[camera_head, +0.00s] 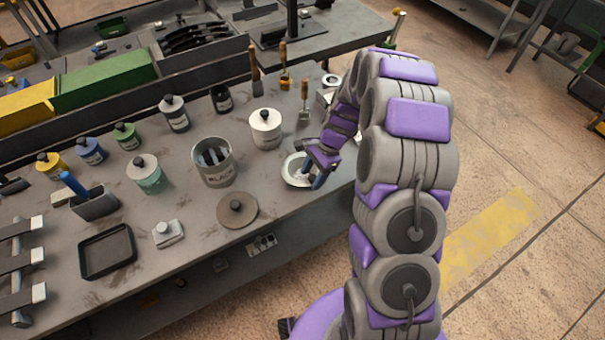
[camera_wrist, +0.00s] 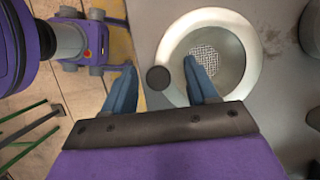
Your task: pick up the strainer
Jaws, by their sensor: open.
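The strainer is a pale round bowl with a wide rim (camera_wrist: 250,50) and a mesh in its middle; it sits on the workbench near the front edge. In the head view the strainer (camera_head: 290,171) is partly covered by my gripper (camera_head: 310,173). In the wrist view my gripper (camera_wrist: 160,67) is open, with blue fingers apart. The right finger overlaps the bowl; the left finger is outside it, over the bench edge. A dark round knob (camera_wrist: 158,77) shows between the fingers; I cannot tell whether it belongs to the strainer.
On the workbench (camera_head: 190,270), a white lidded can (camera_head: 265,128), an open tin (camera_head: 213,162) and a flat round lid (camera_head: 237,209) stand left of the strainer. A scraper (camera_head: 304,103) and brushes are behind it. Open floor (camera_head: 520,180) lies to the right.

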